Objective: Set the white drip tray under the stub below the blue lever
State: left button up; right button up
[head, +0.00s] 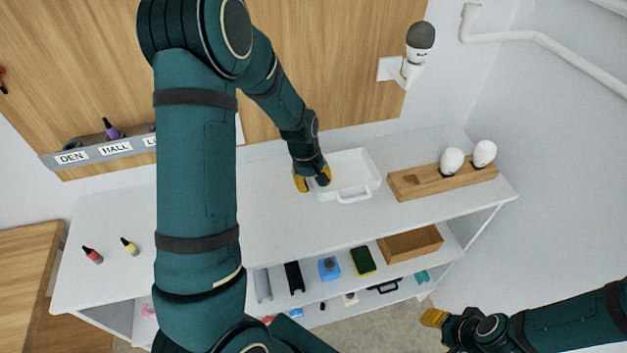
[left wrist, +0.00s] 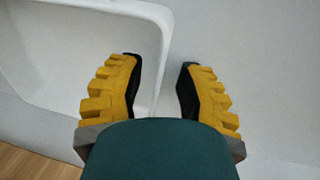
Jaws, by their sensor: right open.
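The white drip tray (head: 362,163) lies on the white tabletop, a shallow open tray with a loop handle at its front edge. My left gripper (head: 312,185) is at the tray's left end. In the left wrist view the left gripper (left wrist: 160,85) is open, with the tray's rim (left wrist: 157,50) between its spread fingers: one finger is over the inside, the other outside. Whether either finger touches the rim is unclear. My right gripper (head: 435,320) is open and empty, low at the right, away from the table. I cannot make out the blue lever or stub.
A wooden block (head: 420,182) with two white bulbs stands right of the tray. A lower shelf holds a wooden box (head: 411,244) and several small items. The tabletop before the tray is clear.

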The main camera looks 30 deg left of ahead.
pick_arm(q)
notch_tip(320, 180, up, 12)
jog(key=s+a+p, duration=0.1)
jog(key=shift+s+a+p, duration=0.15)
jog(key=shift+s+p, duration=0.1)
jog(key=shift+p, duration=0.1)
pick_arm(e)
jog(key=shift+r, duration=0.95)
pick_arm(q)
jog(key=shift+f, duration=0.1)
